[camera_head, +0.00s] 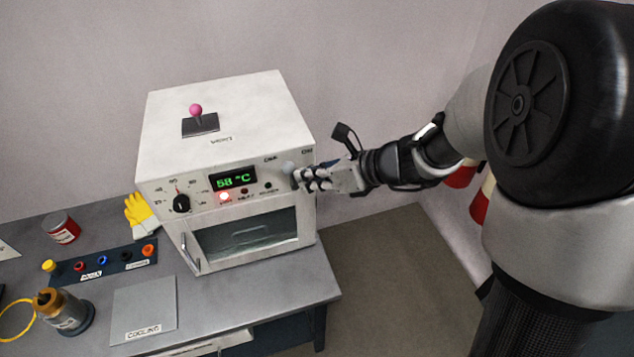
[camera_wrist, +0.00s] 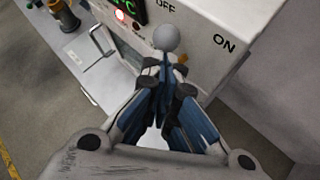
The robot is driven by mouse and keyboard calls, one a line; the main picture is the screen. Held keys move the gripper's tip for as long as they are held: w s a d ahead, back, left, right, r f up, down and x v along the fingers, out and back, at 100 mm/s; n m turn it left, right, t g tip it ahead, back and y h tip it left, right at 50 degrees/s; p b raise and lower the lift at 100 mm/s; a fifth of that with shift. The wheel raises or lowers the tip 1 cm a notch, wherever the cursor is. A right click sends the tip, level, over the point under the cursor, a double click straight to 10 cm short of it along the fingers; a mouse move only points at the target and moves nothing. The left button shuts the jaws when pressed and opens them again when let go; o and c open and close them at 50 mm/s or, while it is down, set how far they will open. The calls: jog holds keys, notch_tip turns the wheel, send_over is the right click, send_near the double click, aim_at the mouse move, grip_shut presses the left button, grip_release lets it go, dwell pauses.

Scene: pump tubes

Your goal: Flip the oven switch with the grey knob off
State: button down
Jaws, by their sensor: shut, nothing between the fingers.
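The white oven (camera_head: 225,125) stands on the bench. The grey ball knob of its switch (camera_head: 288,167) is at the upper right of the front panel. In the wrist view the grey knob (camera_wrist: 167,37) lies between the OFF label (camera_wrist: 165,6) and the ON label (camera_wrist: 225,43); I cannot tell for sure which way it is thrown. My gripper (camera_head: 301,179) is shut and empty, just right of and below the knob in the head view. In the wrist view my fingertips (camera_wrist: 165,66) are close to the knob; contact cannot be told.
The oven display (camera_head: 233,181) reads 58 °C, with a lit red lamp (camera_head: 224,197) below it. A black dial (camera_head: 181,203) is on the panel's left. A pink-knobbed lever (camera_head: 196,111) is on top. A cooling plate (camera_head: 144,309) lies on the bench. Floor is open at right.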

jog(key=shift+a+r, duration=0.1)
dwell(0.3)
jog(key=shift+s+a+h+p, duration=0.1)
jog(key=shift+a+h+p, duration=0.05)
jog(key=shift+h+p, duration=0.15)
jog(key=shift+s+a+r+n+h+p, duration=0.1)
jog(key=shift+a+r+n+h+p, duration=0.05)
jog(key=shift+a+n+h+p, duration=0.35)
jog(key=a+h+p, duration=0.1)
jog(key=a+n+h, duration=0.1)
jog(key=h, duration=0.1)
jog(key=shift+s+t+p, duration=0.3)
jog(key=shift+s+p, duration=0.05)
jog(key=shift+a, duration=0.15)
dwell(0.4)
jog(key=shift+f, duration=0.2)
dwell(0.3)
